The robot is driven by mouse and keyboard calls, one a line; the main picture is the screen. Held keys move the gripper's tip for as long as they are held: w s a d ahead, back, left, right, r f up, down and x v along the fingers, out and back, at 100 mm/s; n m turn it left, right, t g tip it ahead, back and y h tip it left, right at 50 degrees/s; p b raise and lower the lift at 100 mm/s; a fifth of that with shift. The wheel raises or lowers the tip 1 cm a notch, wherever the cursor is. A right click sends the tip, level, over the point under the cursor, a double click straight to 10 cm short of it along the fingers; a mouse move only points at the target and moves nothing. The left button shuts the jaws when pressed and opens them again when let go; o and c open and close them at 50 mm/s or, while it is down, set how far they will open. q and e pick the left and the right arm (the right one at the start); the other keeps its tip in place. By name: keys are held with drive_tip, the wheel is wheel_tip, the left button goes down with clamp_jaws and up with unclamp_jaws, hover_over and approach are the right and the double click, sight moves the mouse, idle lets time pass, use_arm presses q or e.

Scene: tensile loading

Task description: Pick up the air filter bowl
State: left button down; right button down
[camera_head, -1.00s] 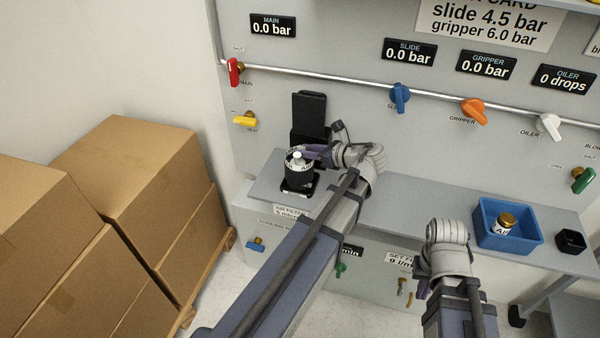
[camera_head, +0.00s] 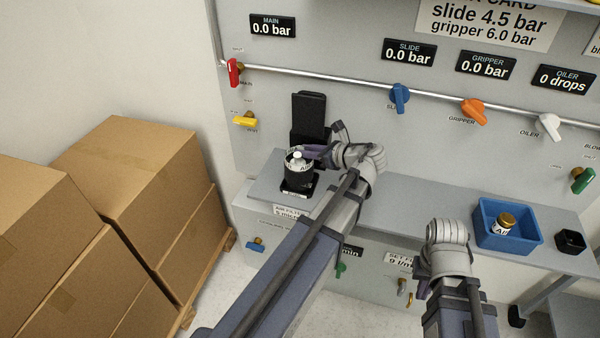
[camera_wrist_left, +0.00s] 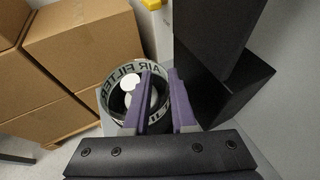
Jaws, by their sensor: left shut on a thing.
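The air filter bowl (camera_head: 299,177) is a dark cup with a pale lettered band around its rim, and a white piece shows inside it. It stands upright on a black base (camera_head: 297,191) on the grey shelf. In the left wrist view the bowl (camera_wrist_left: 113,80) shows its "AIR FILTER" band. My left gripper (camera_head: 310,152) is at the right side of the rim. Its purple fingers (camera_wrist_left: 165,95) are shut on the bowl's wall, one finger inside and one outside.
A black upright block (camera_head: 309,115) stands just behind the bowl. A blue bin (camera_head: 507,243) with a small labelled jar (camera_head: 504,225) sits at the shelf's right, beside a black cup (camera_head: 571,241). Cardboard boxes (camera_head: 130,170) stand at the left. Valve handles line the panel.

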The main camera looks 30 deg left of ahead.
use_arm(q)
drive_tip(key=shift+r, duration=0.25)
idle(0.5)
wheel_tip(320, 180, up, 18)
drive_tip(key=p, duration=1.8)
drive_tip(key=shift+f, duration=0.2)
